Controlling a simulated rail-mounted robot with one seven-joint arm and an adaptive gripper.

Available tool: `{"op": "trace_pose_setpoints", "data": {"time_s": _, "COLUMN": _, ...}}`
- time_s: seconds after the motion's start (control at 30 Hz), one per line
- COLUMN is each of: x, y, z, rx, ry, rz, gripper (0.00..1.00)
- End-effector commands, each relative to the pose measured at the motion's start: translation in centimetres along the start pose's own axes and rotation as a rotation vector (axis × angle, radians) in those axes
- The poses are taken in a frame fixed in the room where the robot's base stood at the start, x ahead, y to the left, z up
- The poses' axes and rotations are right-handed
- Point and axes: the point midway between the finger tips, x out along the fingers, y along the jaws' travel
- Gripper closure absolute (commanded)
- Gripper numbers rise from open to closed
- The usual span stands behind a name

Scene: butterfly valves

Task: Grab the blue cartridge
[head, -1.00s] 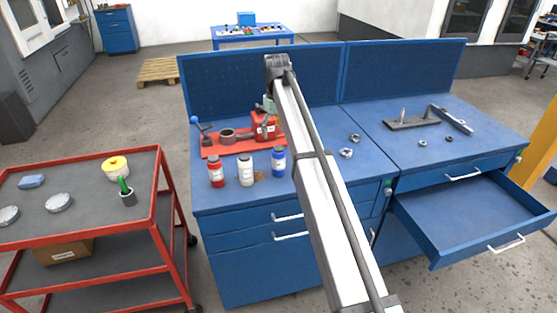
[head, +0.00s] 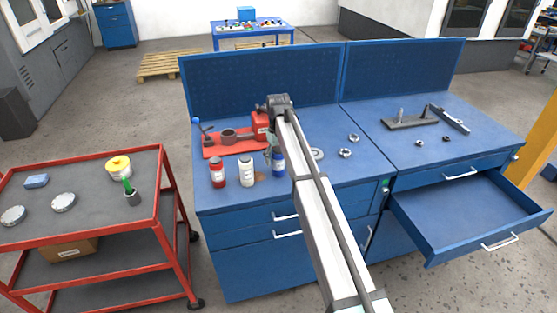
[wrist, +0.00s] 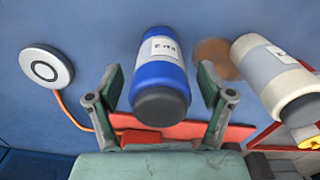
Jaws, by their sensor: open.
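The blue cartridge (head: 278,161) stands on the blue workbench beside a white one (head: 247,171) and a red one (head: 218,172). It has a blue body, a white label and a dark cap. In the wrist view the blue cartridge (wrist: 159,75) lies between the two green-grey fingers of my gripper (wrist: 160,95), which are spread apart with a gap on each side. I cannot tell from the view how far the fingers reach along it. The white cartridge (wrist: 275,78) is just to the right. In the head view my arm partly hides the blue cartridge.
A red fixture plate (head: 228,148) with a vise lies behind the cartridges. A round grey disc (wrist: 46,71) is left of the gripper in the wrist view. Metal rings (head: 345,153) lie on the bench to the right. An open drawer (head: 470,215) juts out at right.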

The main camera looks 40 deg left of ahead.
Motion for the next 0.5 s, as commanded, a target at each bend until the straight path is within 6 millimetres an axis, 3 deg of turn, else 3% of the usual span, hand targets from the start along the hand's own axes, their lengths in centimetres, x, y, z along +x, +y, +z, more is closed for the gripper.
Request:
{"op": "trace_pose_setpoints", "data": {"time_s": 0.27, "x": 0.50, "y": -0.01, "z": -0.02, "rx": 0.000, "ry": 0.001, "rz": 0.000, "gripper": 0.20}}
{"op": "trace_pose_setpoints", "data": {"time_s": 0.47, "x": 0.49, "y": -0.01, "z": -0.02, "rx": 0.000, "ry": 0.000, "rz": 0.000, "gripper": 0.91}}
{"op": "trace_pose_setpoints", "data": {"time_s": 0.5, "x": 0.49, "y": -0.01, "z": -0.02, "rx": 0.000, "ry": 0.000, "rz": 0.000, "gripper": 0.93}}
